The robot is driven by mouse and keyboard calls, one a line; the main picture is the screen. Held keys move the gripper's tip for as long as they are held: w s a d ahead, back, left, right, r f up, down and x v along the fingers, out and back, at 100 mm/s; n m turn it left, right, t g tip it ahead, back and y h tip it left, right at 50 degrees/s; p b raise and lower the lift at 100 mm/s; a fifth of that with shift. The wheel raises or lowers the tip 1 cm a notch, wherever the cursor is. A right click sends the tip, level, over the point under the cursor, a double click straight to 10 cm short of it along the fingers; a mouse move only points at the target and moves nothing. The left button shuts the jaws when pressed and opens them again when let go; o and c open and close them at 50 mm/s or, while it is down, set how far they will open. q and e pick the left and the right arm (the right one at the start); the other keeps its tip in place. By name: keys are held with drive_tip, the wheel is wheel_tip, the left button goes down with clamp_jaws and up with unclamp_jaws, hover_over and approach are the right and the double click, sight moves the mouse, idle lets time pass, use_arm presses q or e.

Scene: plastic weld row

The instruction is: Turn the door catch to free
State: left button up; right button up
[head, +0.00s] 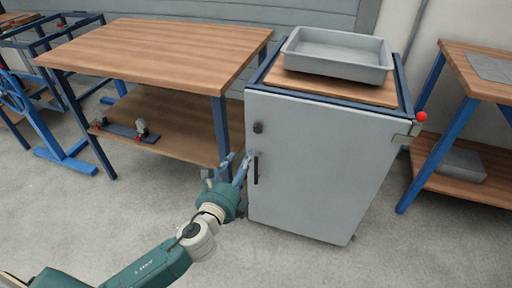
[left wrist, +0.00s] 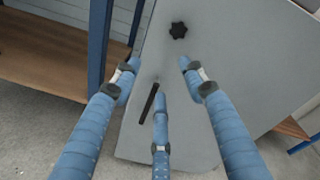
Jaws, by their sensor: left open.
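A grey cabinet door (head: 315,165) faces me, with a black knob (head: 258,127) near its upper left edge and a dark vertical bar handle (head: 256,169) below it. In the left wrist view the knob (left wrist: 178,30) is star-shaped and sits beyond the fingertips. The handle (left wrist: 150,103) lies between the fingers in that picture, partly beside the lower finger. My left gripper (head: 238,166) is open and empty, in front of the door's left edge near the handle. Contact with the handle cannot be told. My right gripper is out of view.
A red ball (head: 421,116) on a metal fitting sticks out at the cabinet's right edge. A grey tray (head: 338,55) sits on the cabinet top. A wooden workbench (head: 155,50) stands close on the left, another table (head: 480,70) on the right. The floor in front is clear.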

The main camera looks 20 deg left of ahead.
use_arm(q)
drive_tip(key=m+t, duration=0.1)
approach(257, 130)
drive_tip(key=w+b, duration=0.1)
drive_tip(key=w, duration=0.7)
drive_tip(key=shift+w+f+b, duration=0.1)
drive_tip(key=shift+f+b, duration=0.05)
drive_tip(key=shift+b, duration=0.15)
drive_tip(key=shift+w, duration=0.45)
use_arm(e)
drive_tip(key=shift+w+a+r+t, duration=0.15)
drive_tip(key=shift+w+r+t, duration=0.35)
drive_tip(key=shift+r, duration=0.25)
use_arm(q)
drive_tip(key=shift+c, duration=0.3)
clamp_jaws()
